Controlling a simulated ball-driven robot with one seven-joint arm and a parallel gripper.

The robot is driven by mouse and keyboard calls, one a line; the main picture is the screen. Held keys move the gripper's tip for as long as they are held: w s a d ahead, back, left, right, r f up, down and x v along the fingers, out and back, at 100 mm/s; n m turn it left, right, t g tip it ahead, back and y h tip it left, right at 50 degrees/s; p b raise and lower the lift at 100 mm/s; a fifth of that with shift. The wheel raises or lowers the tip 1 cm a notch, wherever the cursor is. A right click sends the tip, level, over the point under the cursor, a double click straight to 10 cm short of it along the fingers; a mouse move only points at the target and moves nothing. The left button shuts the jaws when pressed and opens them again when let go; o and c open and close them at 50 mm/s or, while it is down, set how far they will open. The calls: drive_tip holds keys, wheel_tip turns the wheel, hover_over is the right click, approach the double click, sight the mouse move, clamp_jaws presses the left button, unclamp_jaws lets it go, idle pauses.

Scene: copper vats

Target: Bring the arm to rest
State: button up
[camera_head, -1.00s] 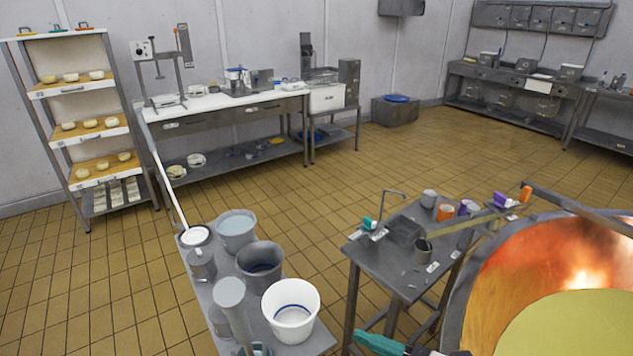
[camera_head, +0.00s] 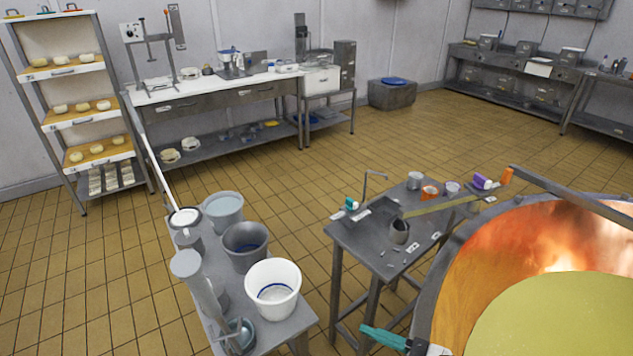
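At the bottom edge of the head view is a teal piece with a black and pale part behind it, which looks like the end of my arm, my gripper (camera_head: 372,337). It points left, in front of the grey side table and beside the copper vat's rim. It is small and partly cut off by the frame. I cannot make out two separate fingers, or whether anything is held. The rest of my arm is out of view.
The copper vat (camera_head: 445,285) with pale yellow contents fills the lower right. A grey side table (camera_head: 365,250) with cups and tools stands left of it. A bench (camera_head: 218,318) with buckets is at lower left. Tiled floor (camera_head: 300,190) is open behind them.

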drive_tip(key=s+d+f+n+g+h, duration=0.1)
drive_tip(key=s+d+f+n+h, duration=0.1)
drive_tip(key=d+f+n, duration=0.1)
drive_tip(key=s+d+f+n+g+h, duration=0.1)
drive_tip(key=s+d+f+n+h, duration=0.1)
drive_tip(key=f, duration=0.4)
drive_tip(key=s+d+f+n+g+h, duration=0.1)
drive_tip(key=s+d+f+n+h, duration=0.1)
drive_tip(key=s+d+f+n, duration=0.1)
drive_tip(key=shift+d+f+n+h, duration=0.2)
drive_tip(key=shift+f+n, duration=0.2)
drive_tip(key=shift+f, duration=0.05)
drive_tip(key=shift+d+f+n+h, duration=0.2)
drive_tip(key=shift+f+n, duration=0.2)
drive_tip(key=shift+f, duration=0.05)
drive_tip(key=s+d+f+n+h, duration=0.1)
drive_tip(key=s+d+f+n+g+h, duration=0.1)
drive_tip(key=s+d+n, duration=0.1)
drive_tip(key=s+d+f+n+g+h, duration=0.1)
drive_tip(key=s+d+f, duration=0.1)
drive_tip(key=shift+s+d+n, duration=0.1)
drive_tip(key=shift+s+n, duration=0.15)
drive_tip(key=shift+n, duration=0.05)
drive_tip(key=s+d+f+n+g+h, duration=0.2)
drive_tip(key=s+d+n+h, duration=0.1)
drive_tip(key=s+d+n, duration=0.2)
drive_tip(key=shift+s+d, duration=0.35)
drive_tip(key=shift+s, duration=0.55)
